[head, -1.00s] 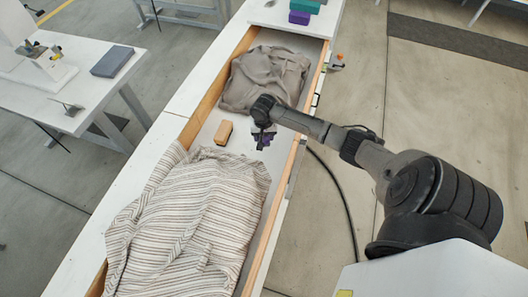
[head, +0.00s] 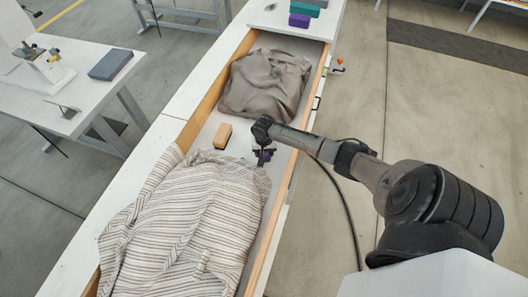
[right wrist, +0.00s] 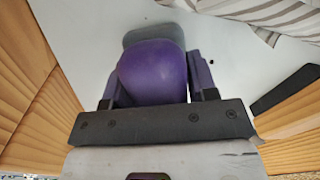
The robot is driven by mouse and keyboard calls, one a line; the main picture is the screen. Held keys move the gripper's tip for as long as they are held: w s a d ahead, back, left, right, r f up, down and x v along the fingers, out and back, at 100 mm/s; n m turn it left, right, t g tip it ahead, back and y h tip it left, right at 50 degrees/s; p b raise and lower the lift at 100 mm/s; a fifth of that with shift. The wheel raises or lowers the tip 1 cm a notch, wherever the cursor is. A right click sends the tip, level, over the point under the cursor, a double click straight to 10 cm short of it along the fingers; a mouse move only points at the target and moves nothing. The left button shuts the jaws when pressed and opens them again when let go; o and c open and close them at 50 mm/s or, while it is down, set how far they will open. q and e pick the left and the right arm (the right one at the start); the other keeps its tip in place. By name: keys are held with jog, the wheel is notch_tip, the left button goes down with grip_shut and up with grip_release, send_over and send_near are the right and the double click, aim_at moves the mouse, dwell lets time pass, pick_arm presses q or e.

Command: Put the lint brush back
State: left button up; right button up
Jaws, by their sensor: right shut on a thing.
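My right gripper (head: 262,158) is inside the long open drawer (head: 197,112), between the grey cloth and the striped cloth. It is shut on a rounded purple thing with a grey base, which looks like the lint brush (right wrist: 152,72). In the right wrist view my right gripper (right wrist: 155,85) has one finger on each side of it. In the head view the brush is mostly hidden under the wrist. I cannot tell whether its base touches the drawer floor. My left gripper is not in view.
A tan block (head: 222,135) lies left of my right gripper. Folded grey cloth (head: 265,82) lies beyond, striped cloth (head: 185,225) nearer. Purple (head: 299,20) and teal (head: 305,11) blocks stand on the far top. The drawer's wooden walls are close on both sides.

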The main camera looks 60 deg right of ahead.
jog(key=o, duration=0.4)
jog(key=shift+f, duration=0.15)
jog(key=o, duration=0.4)
jog(key=shift+r, duration=0.25)
notch_tip(320, 180, up, 12)
jog(key=p, duration=0.3)
jog(key=shift+p, duration=0.3)
